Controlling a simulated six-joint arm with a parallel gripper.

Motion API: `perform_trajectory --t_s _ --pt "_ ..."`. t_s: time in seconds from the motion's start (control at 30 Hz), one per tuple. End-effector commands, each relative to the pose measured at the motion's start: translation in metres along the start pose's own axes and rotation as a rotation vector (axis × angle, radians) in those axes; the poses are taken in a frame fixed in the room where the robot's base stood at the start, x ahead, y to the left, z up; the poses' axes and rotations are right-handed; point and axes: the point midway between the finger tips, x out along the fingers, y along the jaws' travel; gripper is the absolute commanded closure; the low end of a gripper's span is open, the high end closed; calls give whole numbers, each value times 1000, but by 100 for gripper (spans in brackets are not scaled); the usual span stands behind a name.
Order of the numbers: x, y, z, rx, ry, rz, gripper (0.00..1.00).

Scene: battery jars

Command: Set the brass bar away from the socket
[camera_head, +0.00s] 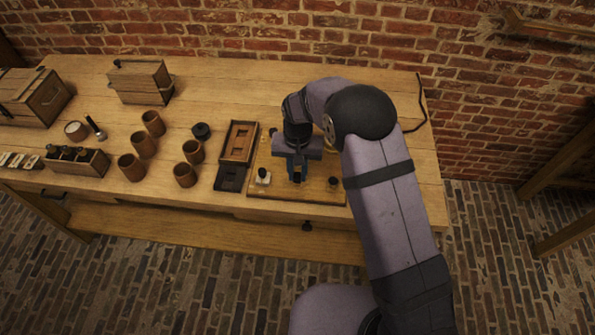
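My gripper (298,178) points down over the wooden board (285,191) near the front of the table. Its blue fingers are close to the board's surface. I cannot tell whether they are open or shut, or whether they hold anything. I cannot make out the brass bar or a socket; my gripper and arm cover the middle and back right of the board. A small pale piece with a dark top (263,176) stands at the board's left, and a small dark knob (333,183) at its front right.
A wooden tray (226,156) and a flat black piece (230,178) lie left of the board. Several brown jars (142,145) stand further left, with a round black item (201,131) near them. Wooden boxes (140,82) stand behind. The table's back middle is clear.

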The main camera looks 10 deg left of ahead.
Motion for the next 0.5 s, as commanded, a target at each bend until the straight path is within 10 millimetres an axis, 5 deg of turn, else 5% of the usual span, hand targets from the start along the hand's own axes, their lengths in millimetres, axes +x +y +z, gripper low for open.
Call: perform_trajectory --t_s 0.5 --pt "0 0 27 0 -2 0 100"
